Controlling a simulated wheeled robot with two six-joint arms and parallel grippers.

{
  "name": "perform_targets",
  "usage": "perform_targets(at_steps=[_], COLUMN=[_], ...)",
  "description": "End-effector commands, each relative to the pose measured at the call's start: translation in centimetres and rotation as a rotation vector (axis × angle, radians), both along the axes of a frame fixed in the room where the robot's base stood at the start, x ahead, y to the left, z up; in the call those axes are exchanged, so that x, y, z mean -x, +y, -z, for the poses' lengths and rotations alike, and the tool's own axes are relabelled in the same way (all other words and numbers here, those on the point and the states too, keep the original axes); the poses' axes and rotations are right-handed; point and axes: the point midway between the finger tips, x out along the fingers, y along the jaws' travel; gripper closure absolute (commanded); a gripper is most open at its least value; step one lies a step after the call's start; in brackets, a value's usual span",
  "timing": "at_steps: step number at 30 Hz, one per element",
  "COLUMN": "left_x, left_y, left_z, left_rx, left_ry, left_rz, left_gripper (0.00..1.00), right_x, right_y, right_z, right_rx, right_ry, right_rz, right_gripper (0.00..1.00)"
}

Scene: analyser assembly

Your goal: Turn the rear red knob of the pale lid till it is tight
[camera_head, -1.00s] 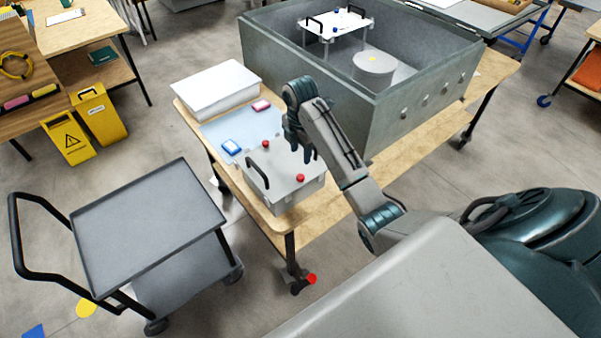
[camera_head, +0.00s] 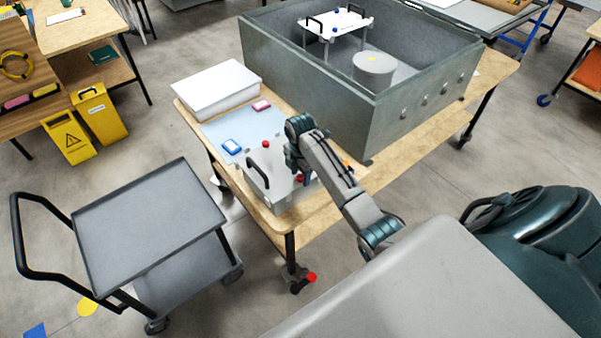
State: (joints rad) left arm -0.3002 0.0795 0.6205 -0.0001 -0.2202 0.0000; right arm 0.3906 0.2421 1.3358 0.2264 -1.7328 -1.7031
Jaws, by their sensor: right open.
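The pale lid (camera_head: 276,174) sits on a box on the wooden table, with a black handle (camera_head: 257,174) on its left side. One red knob (camera_head: 265,144) stands at the far edge of the lid, clear of the gripper. A second red knob (camera_head: 299,178) is on the right part of the lid, partly hidden by my right gripper. My right gripper (camera_head: 298,171) is open, low over the lid, with its fingers at this second knob. Whether they touch it cannot be told. My left gripper is out of view.
A large grey open case (camera_head: 310,85) stands behind and right of the lid. A white box (camera_head: 216,90) and a blue mat (camera_head: 213,128) with a blue-and-white item (camera_head: 231,146) and a pink item (camera_head: 261,105) lie beyond it. A grey cart (camera_head: 147,220) stands left.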

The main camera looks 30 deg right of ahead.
Motion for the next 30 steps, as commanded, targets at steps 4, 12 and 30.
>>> perform_targets(at_steps=[4,12,30], left_x=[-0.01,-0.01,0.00], left_y=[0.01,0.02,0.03], left_z=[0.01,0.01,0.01], left_rx=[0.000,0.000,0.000], left_ry=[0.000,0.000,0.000], left_rz=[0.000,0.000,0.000], left_gripper=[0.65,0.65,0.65], right_x=[0.00,0.00,-0.01], right_y=[0.00,-0.01,-0.02], right_z=[-0.01,-0.03,-0.06], right_rx=[0.000,0.000,0.000], right_ry=[0.000,0.000,-0.001], right_rz=[0.000,0.003,0.317], right_gripper=[0.73,1.00,1.00])
